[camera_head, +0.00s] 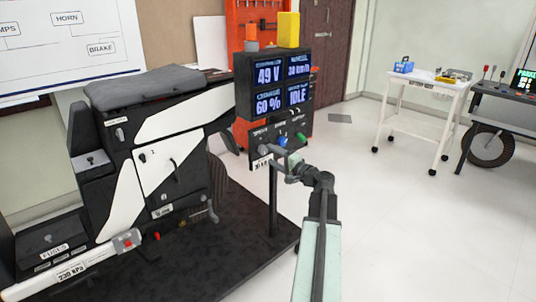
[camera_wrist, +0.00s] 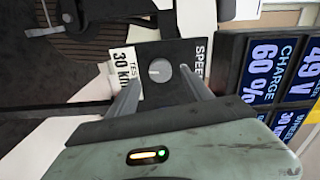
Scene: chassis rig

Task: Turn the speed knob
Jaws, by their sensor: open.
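The speed knob (camera_wrist: 158,70) is a round grey dial with a pale pointer line. It sits on a dark panel beside the word SPEED and a white 30 km label (camera_wrist: 124,66). In the head view the grey knob (camera_head: 264,149) is at the left of the panel's row of knobs. My gripper (camera_wrist: 161,75) is open, with one finger to each side of the knob in the wrist view. I cannot tell whether the fingers touch it. In the head view my gripper (camera_head: 280,157) is close in front of the panel.
A display (camera_head: 277,84) above the knobs reads 49 V, 60 % and IDLE. A blue knob (camera_head: 283,141) and a green knob (camera_head: 300,138) are to the right of the grey one. A black and white chassis (camera_head: 170,150) stands at left.

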